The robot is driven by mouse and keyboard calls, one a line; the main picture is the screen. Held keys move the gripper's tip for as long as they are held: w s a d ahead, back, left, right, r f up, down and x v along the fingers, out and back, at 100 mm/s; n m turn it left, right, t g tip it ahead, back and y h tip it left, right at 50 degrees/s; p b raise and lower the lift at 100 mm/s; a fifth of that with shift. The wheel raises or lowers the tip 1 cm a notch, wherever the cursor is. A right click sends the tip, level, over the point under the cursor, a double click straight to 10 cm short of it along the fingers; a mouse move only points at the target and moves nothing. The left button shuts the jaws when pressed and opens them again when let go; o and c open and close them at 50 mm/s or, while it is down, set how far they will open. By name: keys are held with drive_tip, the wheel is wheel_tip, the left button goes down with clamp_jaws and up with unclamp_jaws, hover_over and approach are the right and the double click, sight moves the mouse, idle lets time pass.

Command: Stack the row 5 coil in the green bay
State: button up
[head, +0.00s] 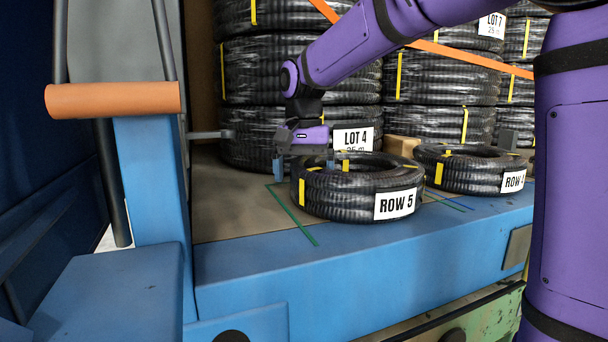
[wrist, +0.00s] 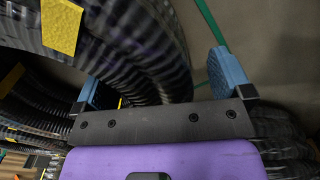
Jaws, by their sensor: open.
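The black ribbed row 5 coil (head: 345,196), with yellow bands and a white "ROW 5" label, lies flat on the deck in the head view. Green lines (head: 296,218) run along its left side; the far side of that marking is hidden behind the coil. My gripper (head: 305,168) is open at the coil's left rear, one blue finger outside the coil and the other over its hole. In the wrist view the coil (wrist: 135,50) passes between the spread fingers, and a green line (wrist: 213,22) shows beyond. I cannot tell whether the fingers touch it.
Another labelled coil (head: 468,170), "ROW" with its number partly hidden, lies to the right near blue lines (head: 457,202). Tall coil stacks, one labelled "LOT 4" (head: 352,140), stand close behind. An orange-topped blue post (head: 113,100) stands at the left. Bare deck (head: 235,215) shows left of the green lines.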

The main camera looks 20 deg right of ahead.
drive_tip(key=shift+r, duration=3.25)
wheel_tip(320, 180, up, 11)
drive_tip(key=shift+f, duration=0.1)
